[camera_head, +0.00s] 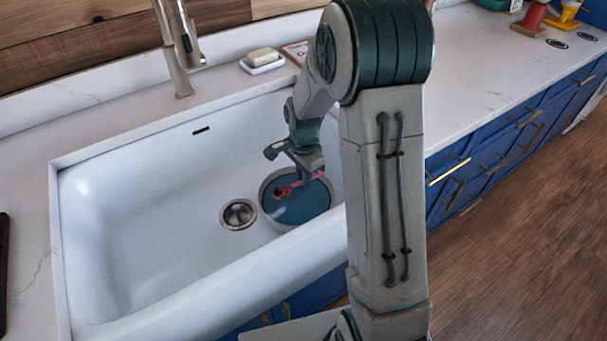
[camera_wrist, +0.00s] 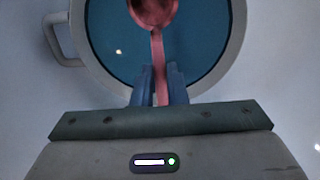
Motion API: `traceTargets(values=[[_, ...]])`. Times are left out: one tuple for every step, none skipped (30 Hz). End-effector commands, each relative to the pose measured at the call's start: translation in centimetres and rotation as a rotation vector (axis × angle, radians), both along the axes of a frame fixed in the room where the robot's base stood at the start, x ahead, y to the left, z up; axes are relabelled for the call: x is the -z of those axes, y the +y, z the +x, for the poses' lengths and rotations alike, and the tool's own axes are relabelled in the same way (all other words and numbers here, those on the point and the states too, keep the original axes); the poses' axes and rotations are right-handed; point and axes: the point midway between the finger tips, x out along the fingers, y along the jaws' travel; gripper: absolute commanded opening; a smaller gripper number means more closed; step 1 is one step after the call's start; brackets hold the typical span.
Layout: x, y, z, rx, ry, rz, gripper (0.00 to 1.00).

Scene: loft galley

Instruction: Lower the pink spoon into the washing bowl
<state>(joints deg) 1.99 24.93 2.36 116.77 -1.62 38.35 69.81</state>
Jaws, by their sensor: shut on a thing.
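The washing bowl (camera_head: 267,207) stands in the white sink, to the right of the drain. It has a pale rim and holds blue water. The pink spoon (camera_head: 287,190) shows over the bowl in the head view. My gripper (camera_head: 303,180) is above the bowl and shut on the spoon's handle. In the wrist view, the spoon (camera_wrist: 157,45) runs up from between the fingers of my gripper (camera_wrist: 160,85), with its round head at the top edge, partly cut off. The bowl's rim (camera_wrist: 238,45) surrounds it. I cannot tell whether the spoon touches the water.
The bowl's side handle (camera_wrist: 60,40) sticks out to the left in the wrist view. A metal drain (camera_head: 239,214) lies beside the bowl. The faucet (camera_head: 178,55) and a soap dish (camera_head: 262,64) stand behind. The sink's left side is clear.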

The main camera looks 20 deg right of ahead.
Motion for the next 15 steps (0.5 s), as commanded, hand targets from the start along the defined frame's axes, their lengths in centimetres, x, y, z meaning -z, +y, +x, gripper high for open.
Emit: traceTargets(values=[[0.5,0.0,0.0,0.0,0.0,0.0,0.0],[0.6,0.0,0.0,0.0,0.0,0.0,0.0],[0.8,0.0,0.0,0.0,0.0,0.0,0.0],[1.0,0.0,0.0,0.0,0.0,0.0,0.0],[1.1,0.0,0.0,0.0,0.0,0.0,0.0],[1.3,0.0,0.0,0.0,0.0,0.0,0.0],[1.5,0.0,0.0,0.0,0.0,0.0,0.0],[1.6,0.0,0.0,0.0,0.0,0.0,0.0],[1.8,0.0,0.0,0.0,-0.001,0.0,0.0],[2.0,0.0,0.0,-0.001,-0.001,0.0,0.0],[2.1,0.0,0.0,-0.001,-0.001,0.0,0.0],[2.3,0.1,0.0,-0.001,-0.001,0.0,0.0],[2.5,0.1,0.0,-0.001,-0.001,0.0,0.0],[2.6,0.1,0.0,-0.001,-0.001,0.0,0.0],[2.8,0.1,0.0,-0.001,-0.001,0.0,0.0]])
